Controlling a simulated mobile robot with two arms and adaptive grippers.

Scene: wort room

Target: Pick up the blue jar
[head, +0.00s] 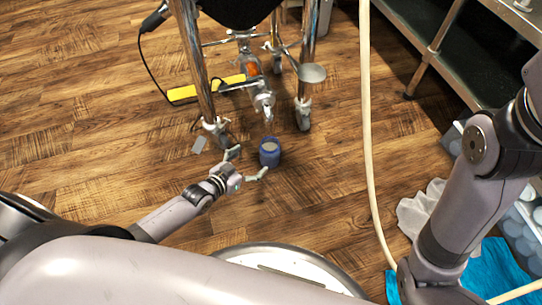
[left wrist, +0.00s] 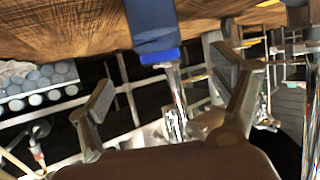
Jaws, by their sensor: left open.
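The blue jar (head: 269,152) stands upright on the wooden floor, just in front of the wheeled metal stand. My left gripper (head: 246,163) is open, low over the floor, with its two fingers spread on the near left side of the jar. In the left wrist view, the jar (left wrist: 151,22) shows at the top, cut off by the frame edge, with a brighter blue band. It lies ahead of the open fingers of my left gripper (left wrist: 180,76), and nothing is held. My right arm is at the right in the head view; its gripper is out of sight.
The wheeled stand (head: 305,85) rises close behind the jar. A yellow bar (head: 205,90) and a black cable lie left of it. A pale hose (head: 367,120) hangs at right, near a metal shelf (head: 430,45). Floor to the left is clear.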

